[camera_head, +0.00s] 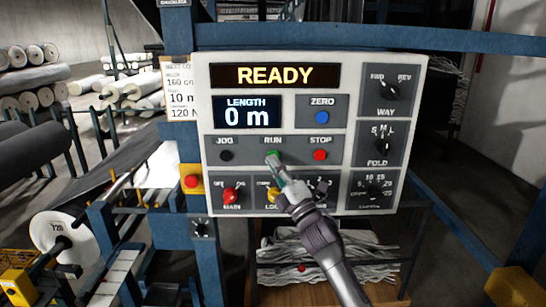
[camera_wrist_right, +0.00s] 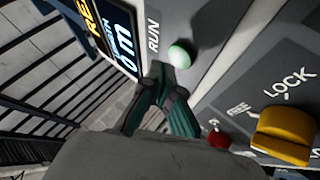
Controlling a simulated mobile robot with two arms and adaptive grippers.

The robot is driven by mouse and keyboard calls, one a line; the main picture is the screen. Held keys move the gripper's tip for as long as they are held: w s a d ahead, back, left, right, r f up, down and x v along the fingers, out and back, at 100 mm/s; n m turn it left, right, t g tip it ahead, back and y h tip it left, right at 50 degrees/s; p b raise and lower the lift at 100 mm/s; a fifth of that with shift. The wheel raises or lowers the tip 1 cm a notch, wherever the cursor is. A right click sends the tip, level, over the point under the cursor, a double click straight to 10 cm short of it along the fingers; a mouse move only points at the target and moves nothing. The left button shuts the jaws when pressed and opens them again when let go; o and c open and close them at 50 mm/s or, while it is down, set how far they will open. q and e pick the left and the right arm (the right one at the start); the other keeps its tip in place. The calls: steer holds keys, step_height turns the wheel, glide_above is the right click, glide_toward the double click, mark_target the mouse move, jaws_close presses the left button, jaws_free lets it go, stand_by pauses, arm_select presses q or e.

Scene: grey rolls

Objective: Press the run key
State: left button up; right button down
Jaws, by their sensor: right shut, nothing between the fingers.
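The control panel (camera_head: 302,130) fills the middle of the head view. Its top display (camera_head: 261,75) reads READY and the length display (camera_head: 246,112) reads 0 m. The green run key (camera_head: 271,154) is under the word RUN, between the black JOG key (camera_head: 226,155) and the red STOP key (camera_head: 320,155). My right gripper (camera_head: 279,170) is shut and empty, its tips just below the run key. In the right wrist view the green run key (camera_wrist_right: 181,53) is just beyond the fingertips (camera_wrist_right: 163,72); I cannot tell whether they touch. My left gripper is not in view.
A row of knobs lies below the keys, with the red MAIN knob (camera_head: 231,194) and the yellow LOCK knob (camera_wrist_right: 283,134) close to my gripper. A blue ZERO key (camera_head: 322,117) is above STOP. Blue frame beams (camera_head: 370,37) surround the panel. Rolls (camera_head: 30,80) lie at left.

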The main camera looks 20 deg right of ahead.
steer(key=shift+w, duration=0.1)
stand_by(0.5)
steer(key=shift+w+d+b, duration=0.1)
steer(key=shift+w+b, duration=0.25)
steer(key=shift+b, duration=0.05)
steer(key=shift+w+d+b, duration=0.15)
steer(key=shift+w+b, duration=0.25)
stand_by(0.5)
steer(key=shift+s, duration=0.15)
steer(key=shift+s+a+p, duration=0.2)
steer(key=shift+s+p, duration=0.15)
steer(key=shift+s, duration=0.35)
steer(key=s+p, duration=0.1)
steer(key=s, duration=0.1)
steer(key=s+a, duration=0.1)
steer(key=s, duration=0.1)
steer(key=shift+s+a+p, duration=0.2)
steer(key=shift+s+p, duration=0.15)
steer(key=shift+s, duration=0.05)
